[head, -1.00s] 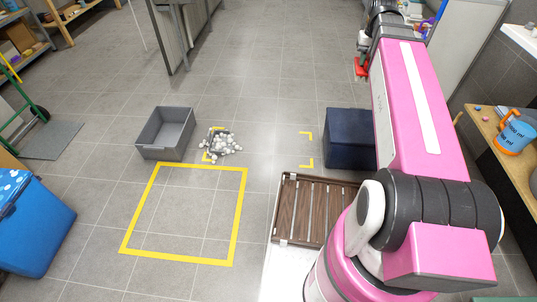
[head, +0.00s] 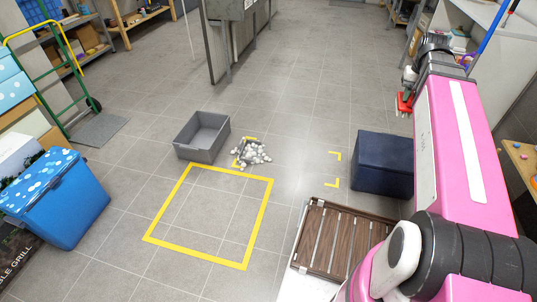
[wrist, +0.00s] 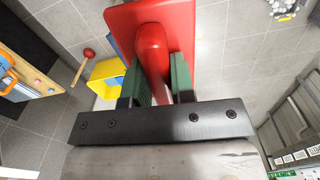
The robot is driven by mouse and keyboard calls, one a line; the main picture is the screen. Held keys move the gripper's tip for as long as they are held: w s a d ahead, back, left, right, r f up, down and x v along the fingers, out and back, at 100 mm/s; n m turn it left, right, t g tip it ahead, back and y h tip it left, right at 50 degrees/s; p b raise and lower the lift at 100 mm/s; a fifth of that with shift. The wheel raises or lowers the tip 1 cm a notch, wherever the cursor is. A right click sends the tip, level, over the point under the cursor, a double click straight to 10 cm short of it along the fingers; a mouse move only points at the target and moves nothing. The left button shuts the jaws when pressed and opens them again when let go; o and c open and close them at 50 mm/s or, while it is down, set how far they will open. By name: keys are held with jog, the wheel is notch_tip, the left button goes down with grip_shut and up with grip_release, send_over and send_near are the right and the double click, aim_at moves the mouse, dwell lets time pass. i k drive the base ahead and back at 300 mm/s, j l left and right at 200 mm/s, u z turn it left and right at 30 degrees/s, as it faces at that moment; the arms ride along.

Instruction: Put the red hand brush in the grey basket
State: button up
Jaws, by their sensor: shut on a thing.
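The red hand brush (wrist: 180,22) is between the green finger pads of my gripper (wrist: 160,85) in the wrist view, and the jaws are shut on its handle. In the head view the brush (head: 404,102) shows as a small red patch beside the end of my raised arm, at the upper right. The gripper itself is mostly hidden there by the arm. The grey basket (head: 183,153) stands open and empty on the floor, left of centre, well away from the brush.
White pebbles (head: 254,153) lie in a heap right of the basket. A yellow floor square (head: 206,178) is in front of it. A navy box (head: 382,165) and a slatted wooden crate (head: 310,203) stand at right. A blue bin (head: 85,205) is at left. Open floor lies behind the basket.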

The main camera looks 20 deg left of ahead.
aim_at(213, 139)
jog(key=i+j, duration=0.1)
jog(key=j, duration=0.45)
jog(key=i+j, duration=0.1)
jog(key=j, duration=1.05)
jog(key=i+j+u, duration=0.1)
jog(key=j, duration=0.5)
jog(key=i+j, duration=0.15)
jog(key=j, duration=0.4)
jog(key=i+j, duration=0.1)
jog(key=j, duration=0.45)
jog(key=i+j, duration=0.1)
jog(key=j, duration=0.5)
jog(key=i+j, duration=0.15)
jog(key=j, duration=0.4)
jog(key=k+u, duration=0.05)
